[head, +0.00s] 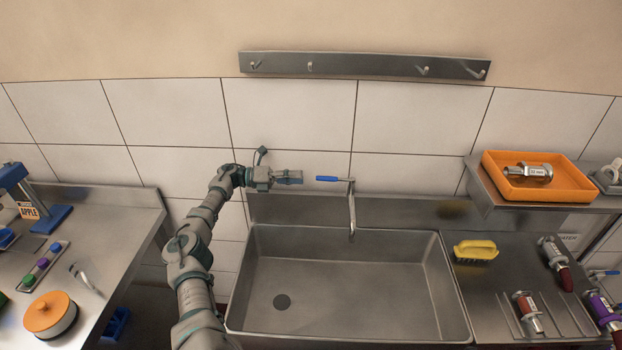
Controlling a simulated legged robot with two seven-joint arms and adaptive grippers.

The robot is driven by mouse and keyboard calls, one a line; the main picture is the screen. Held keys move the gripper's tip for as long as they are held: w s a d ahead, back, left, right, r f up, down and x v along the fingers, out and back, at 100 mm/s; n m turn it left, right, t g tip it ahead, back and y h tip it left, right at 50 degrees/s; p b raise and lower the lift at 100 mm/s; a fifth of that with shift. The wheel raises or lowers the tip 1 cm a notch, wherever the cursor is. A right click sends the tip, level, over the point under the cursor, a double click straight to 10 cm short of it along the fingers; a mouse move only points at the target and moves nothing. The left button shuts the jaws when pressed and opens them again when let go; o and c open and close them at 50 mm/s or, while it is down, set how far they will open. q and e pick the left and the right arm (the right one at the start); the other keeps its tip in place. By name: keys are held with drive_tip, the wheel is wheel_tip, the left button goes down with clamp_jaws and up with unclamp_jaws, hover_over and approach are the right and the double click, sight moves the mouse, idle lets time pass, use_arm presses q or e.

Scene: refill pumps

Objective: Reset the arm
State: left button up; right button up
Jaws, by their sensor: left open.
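My left arm rises from the bottom of the head view and bends to the right over the back left of the sink. Its left gripper (296,177) is open and empty, pointing right. It is close in the picture to the blue tap lever (328,178), with a small gap between them. The metal tap (351,210) stands at the sink's back edge. My right gripper is not in view.
The steel sink (440,290) is empty. A yellow brush (475,250) and several metal pumps lie on the right counter. An orange tray (568,185) holds one pump (528,170) on the shelf. An orange-lidded pot (50,314) stands on the left table (130,230).

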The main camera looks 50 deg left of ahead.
use_arm(q)
drive_tip(key=shift+s+a, duration=0.3)
drive_tip(key=shift+a, duration=0.05)
drive_tip(key=shift+d, duration=0.1)
